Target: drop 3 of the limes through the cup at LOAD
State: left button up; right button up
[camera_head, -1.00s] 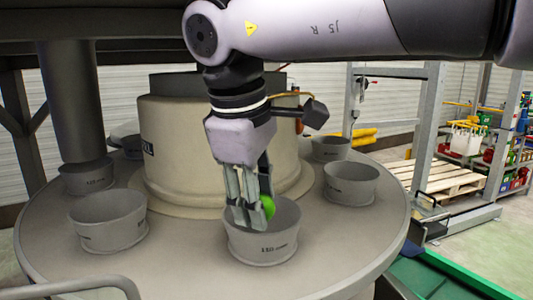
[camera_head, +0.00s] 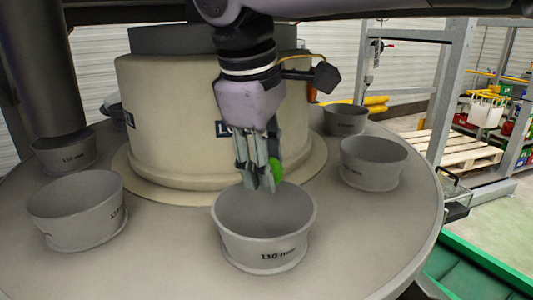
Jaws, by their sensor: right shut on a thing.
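My right gripper (camera_head: 258,184) points down over the front cup, shut on a green lime (camera_head: 275,169). The lime shows at the right side of the fingers, partly hidden by them. The front grey cup (camera_head: 264,251) is marked "110 mm" and stands open on the turntable below the gripper. The lime is at about the height of the cup's back rim in the picture. A sign beginning with "L" (camera_head: 222,128) on the central drum is partly hidden behind the gripper. My left gripper is not in view.
Other grey cups stand around the round table (camera_head: 165,262): one at left (camera_head: 77,212), one at right (camera_head: 373,165), others farther back. The beige drum (camera_head: 165,100) fills the middle. A dark column (camera_head: 47,80) comes down over the back left cup.

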jog(key=b+x, duration=0.1)
jog(key=x, duration=0.3)
jog(key=shift+s+a+b, duration=0.2)
jog(key=shift+s+b, duration=0.05)
jog(key=shift+b, duration=0.1)
jog(key=shift+s, duration=0.1)
jog(key=o, duration=1.2)
jog(key=v, duration=1.2)
